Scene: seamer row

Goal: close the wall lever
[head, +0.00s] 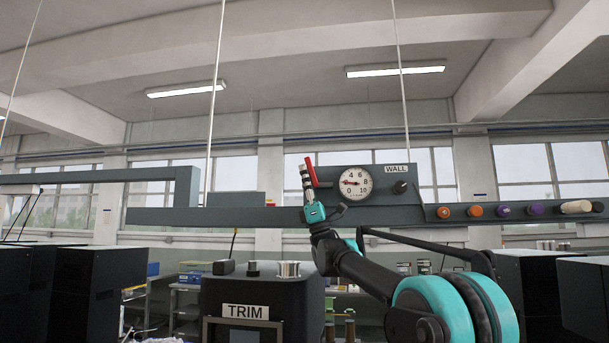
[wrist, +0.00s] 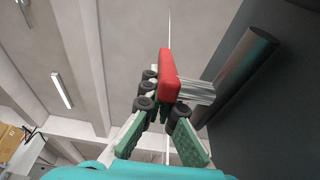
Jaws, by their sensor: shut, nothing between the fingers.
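The wall lever has a red handle (head: 311,172) on the dark wall beam, just left of the round gauge. In the head view it stands nearly upright, its top leaning slightly left. My gripper (head: 306,182) points up from below, next to the handle on its left. In the wrist view the red handle (wrist: 169,75) is right by the fingertips of my gripper (wrist: 164,106), partly in front of them. The fingers are shut with nothing held. I cannot tell whether they touch the handle. The lever's pivot is not clearly visible.
The gauge (head: 355,183), the WALL label (head: 397,170) and a dark knob (head: 400,187) sit right of the lever. Several coloured knobs line the beam (head: 250,216) further right. A dark TRIM cabinet (head: 248,290) stands below. A metal cylinder (wrist: 240,72) is close right in the wrist view.

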